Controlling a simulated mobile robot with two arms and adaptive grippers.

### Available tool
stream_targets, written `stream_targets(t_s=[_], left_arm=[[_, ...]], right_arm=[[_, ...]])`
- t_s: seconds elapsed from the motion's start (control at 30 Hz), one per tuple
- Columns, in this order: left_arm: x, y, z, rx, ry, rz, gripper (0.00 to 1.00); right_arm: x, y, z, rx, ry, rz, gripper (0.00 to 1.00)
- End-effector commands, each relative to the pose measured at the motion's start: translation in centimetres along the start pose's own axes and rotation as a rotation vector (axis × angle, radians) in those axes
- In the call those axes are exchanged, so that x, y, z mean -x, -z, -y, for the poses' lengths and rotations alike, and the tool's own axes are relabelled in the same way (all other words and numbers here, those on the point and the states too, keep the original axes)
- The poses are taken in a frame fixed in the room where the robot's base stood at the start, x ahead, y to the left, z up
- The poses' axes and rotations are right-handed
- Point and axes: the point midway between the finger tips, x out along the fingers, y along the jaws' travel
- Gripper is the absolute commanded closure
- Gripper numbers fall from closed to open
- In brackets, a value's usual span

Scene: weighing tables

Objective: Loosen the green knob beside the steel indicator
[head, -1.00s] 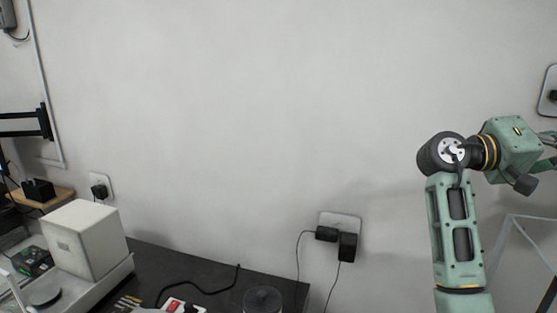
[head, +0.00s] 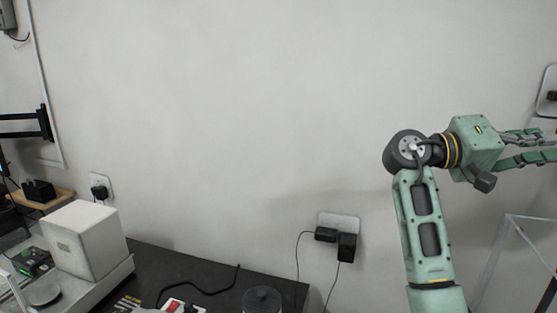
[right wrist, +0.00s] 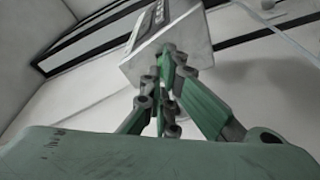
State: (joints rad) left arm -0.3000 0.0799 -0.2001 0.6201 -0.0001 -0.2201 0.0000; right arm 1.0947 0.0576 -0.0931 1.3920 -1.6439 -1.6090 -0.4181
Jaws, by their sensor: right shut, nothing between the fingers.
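My right gripper (head: 525,146) is at the right edge of the head view, with its green fingers pointing right and partly cut off. In the right wrist view my right gripper (right wrist: 168,62) is shut and empty, its fingertips close together. Behind the fingertips is a pale grey box with a dark keypad-like strip (right wrist: 170,38); I cannot tell if it is the steel indicator or if the fingers touch it. I cannot make out a green knob in either view. My left gripper is out of view.
A white block (head: 85,240) stands on a bench scale at the left. The dark table (head: 215,275) holds a cable and a dark round item (head: 262,299). Black plugs (head: 346,246) sit in the wall socket. A pale frame (head: 497,262) stands at the lower right.

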Motion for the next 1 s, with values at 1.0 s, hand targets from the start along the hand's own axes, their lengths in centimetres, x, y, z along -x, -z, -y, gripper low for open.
stream_targets(t_s=[1.0], left_arm=[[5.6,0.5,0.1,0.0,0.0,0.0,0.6]], right_arm=[[-4.4,-0.9,0.7,0.505,0.129,0.001,1.0]])
